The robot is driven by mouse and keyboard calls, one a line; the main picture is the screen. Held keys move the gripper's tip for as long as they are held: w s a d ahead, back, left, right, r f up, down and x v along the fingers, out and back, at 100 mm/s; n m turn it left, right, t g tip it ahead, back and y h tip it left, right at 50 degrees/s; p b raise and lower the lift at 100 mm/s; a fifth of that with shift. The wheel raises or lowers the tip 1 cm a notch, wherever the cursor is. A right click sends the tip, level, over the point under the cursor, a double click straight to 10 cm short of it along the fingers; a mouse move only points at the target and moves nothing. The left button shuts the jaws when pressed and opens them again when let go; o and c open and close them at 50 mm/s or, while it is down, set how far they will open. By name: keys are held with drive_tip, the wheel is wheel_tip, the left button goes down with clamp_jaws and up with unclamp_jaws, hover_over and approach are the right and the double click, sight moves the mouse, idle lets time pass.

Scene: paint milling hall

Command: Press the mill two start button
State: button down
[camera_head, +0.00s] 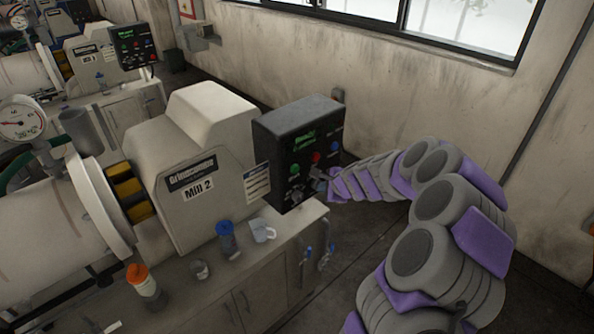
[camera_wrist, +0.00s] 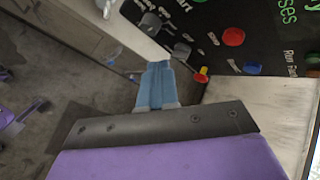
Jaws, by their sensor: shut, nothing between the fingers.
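The Mill 2 control box (camera_head: 270,140) is dark, with a lit green display, and stands at the right end of the mill's cabinet. Its face carries a green button (camera_head: 295,169), a red button (camera_head: 316,158) and a blue button (camera_head: 334,146). The wrist view shows the red button (camera_wrist: 233,37), the blue button (camera_wrist: 252,69) and grey knobs (camera_wrist: 182,51) on the panel. I cannot make out the green button there. My gripper (camera_head: 322,179) is shut and empty, close to the panel's lower part; its blue fingers (camera_wrist: 157,84) show in the wrist view. Contact is unclear.
The white mill housing (camera_head: 190,150) bears a Mill 2 plate. Another mill (camera_head: 85,60) stands behind. Floor right of the cabinet is open.

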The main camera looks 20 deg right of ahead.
sight(295, 169)
drive_tip(key=w+a+p, duration=0.1)
drive_tip(key=w+a, duration=0.2)
drive_tip(key=w, duration=0.5)
drive_tip(key=shift+w+p, duration=0.15)
drive_tip(key=shift+p, duration=0.15)
drive_tip(key=shift+d, duration=0.1)
drive_tip(key=shift+w, duration=0.15)
idle(1.7)
drive_tip(key=shift+w+a+p, duration=0.2)
drive_tip(key=shift+a+p, duration=0.05)
drive_tip(key=shift+p, duration=0.05)
drive_tip(key=shift+w+a+p, duration=0.1)
drive_tip(key=shift+w+p, duration=0.2)
drive_tip(key=shift+w, duration=0.15)
idle(0.9)
drive_tip(key=shift+s, duration=0.1)
drive_tip(key=shift+s+d+r, duration=0.1)
drive_tip(key=shift+s+d, duration=0.15)
drive_tip(key=shift+s, duration=0.5)
